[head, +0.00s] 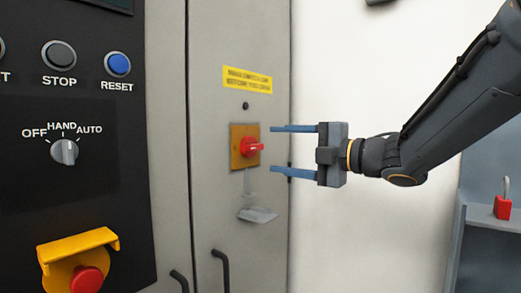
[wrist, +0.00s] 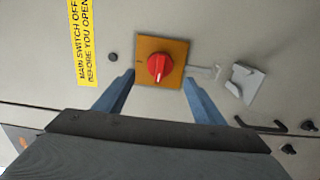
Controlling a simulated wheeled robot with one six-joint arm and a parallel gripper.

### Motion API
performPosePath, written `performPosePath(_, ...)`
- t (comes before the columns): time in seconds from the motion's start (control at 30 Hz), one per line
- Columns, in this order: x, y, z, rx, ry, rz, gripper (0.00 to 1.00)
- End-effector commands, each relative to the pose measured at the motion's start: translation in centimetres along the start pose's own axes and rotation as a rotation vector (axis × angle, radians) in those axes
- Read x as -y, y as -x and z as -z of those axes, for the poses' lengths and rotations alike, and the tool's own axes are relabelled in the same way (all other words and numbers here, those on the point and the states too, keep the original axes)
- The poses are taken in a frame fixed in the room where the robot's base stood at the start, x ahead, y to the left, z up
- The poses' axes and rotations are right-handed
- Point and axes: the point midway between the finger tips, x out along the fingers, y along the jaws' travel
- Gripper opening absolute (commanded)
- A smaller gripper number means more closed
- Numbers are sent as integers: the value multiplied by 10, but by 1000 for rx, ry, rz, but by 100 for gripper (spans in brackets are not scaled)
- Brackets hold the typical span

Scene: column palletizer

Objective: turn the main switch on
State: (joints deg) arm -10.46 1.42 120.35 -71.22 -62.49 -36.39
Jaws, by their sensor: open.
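The main switch is a red rotary knob (head: 252,147) on an orange-yellow square plate (head: 237,160), mounted on the grey cabinet door. In the wrist view the red knob (wrist: 160,68) sits on its plate (wrist: 176,46), with a white line on the knob. My gripper (head: 271,150) is open, its two blue fingers one above the other, pointing left at the switch. In the head view the knob lies near the fingertips, level with the gap. In the wrist view the fingers (wrist: 158,88) lie either side of the knob, apart from it.
A metal hasp (head: 258,215) juts out below the switch; it also shows in the wrist view (wrist: 244,82). A yellow warning label (head: 247,79) is above. Door handles (head: 222,268) are below. A control panel (head: 75,190) stands left; a red padlock (head: 502,207) rests on a shelf at right.

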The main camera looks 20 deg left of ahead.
Motion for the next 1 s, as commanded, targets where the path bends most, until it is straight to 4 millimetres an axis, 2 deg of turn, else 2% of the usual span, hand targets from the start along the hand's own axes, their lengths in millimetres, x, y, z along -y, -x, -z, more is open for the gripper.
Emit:
performPosePath(0.5, 0, -64, -2, 1, 1, 0, 63)
performPosePath(0.63, -1, -72, -2, 3, 1, -1, 63)
performPosePath(0.9, 0, -73, -2, 2, 1, -1, 63)
performPosePath(1.0, 0, -73, -1, 2, 1, -1, 46)
